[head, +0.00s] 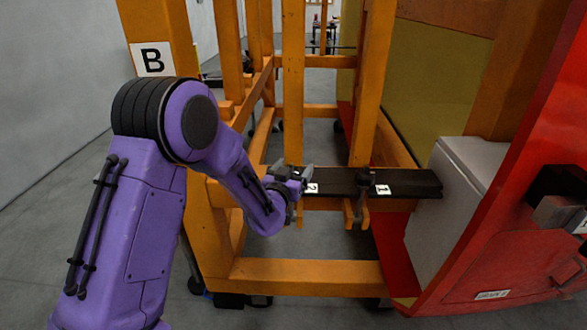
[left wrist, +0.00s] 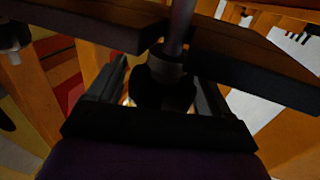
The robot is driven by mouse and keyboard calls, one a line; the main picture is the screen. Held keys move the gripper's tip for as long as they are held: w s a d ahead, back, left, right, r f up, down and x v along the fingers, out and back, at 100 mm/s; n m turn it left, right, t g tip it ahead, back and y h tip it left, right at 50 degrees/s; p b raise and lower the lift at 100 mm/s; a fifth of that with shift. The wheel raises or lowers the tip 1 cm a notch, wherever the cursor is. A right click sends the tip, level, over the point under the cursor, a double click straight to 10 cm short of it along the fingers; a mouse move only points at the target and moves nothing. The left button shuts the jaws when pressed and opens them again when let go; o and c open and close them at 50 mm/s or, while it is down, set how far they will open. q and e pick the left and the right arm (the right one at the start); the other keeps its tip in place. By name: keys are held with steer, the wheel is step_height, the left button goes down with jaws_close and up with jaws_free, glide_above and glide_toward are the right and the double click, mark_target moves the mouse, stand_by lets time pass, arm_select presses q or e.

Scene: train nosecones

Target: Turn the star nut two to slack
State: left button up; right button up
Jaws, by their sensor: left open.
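Star nut two is a dark knob (left wrist: 166,88) on a grey metal rod (left wrist: 181,25); it shows in the left wrist view between the fingers of my left gripper (left wrist: 160,94). The fingers stand open on either side of it. I cannot tell whether they touch it. In the head view my left gripper (head: 300,177) is at the dark crossbar (head: 335,180), beside the white label "2" (head: 312,188), and hides most of that nut. Star nut one (head: 366,179) stands to the right, near the label "1" (head: 383,190).
An orange wooden frame (head: 300,272) with upright posts surrounds the crossbar. A red nosecone panel (head: 520,210) and a grey box (head: 465,180) stand at the right. A post with sign "B" (head: 153,59) is behind my left arm. Grey floor is open at far left.

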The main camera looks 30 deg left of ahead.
arm_select(q)
steer(key=c, duration=1)
steer(key=shift+n+y, duration=0.3)
steer(key=shift+y, duration=0.1)
steer(key=n+g+y, duration=0.1)
steer(key=y, duration=0.1)
steer(key=n+g+y, duration=0.1)
steer(key=n+y, duration=0.1)
steer(key=shift+s+a+y+p, duration=0.1)
steer(key=shift+a+y+p, duration=0.1)
steer(key=shift+y+p, duration=0.15)
steer(key=shift+s+a+n+g+y+p, duration=0.15)
steer(key=shift+n+g+y+p, duration=0.2)
steer(key=shift+n+g+y, duration=0.95)
steer(key=o, duration=1)
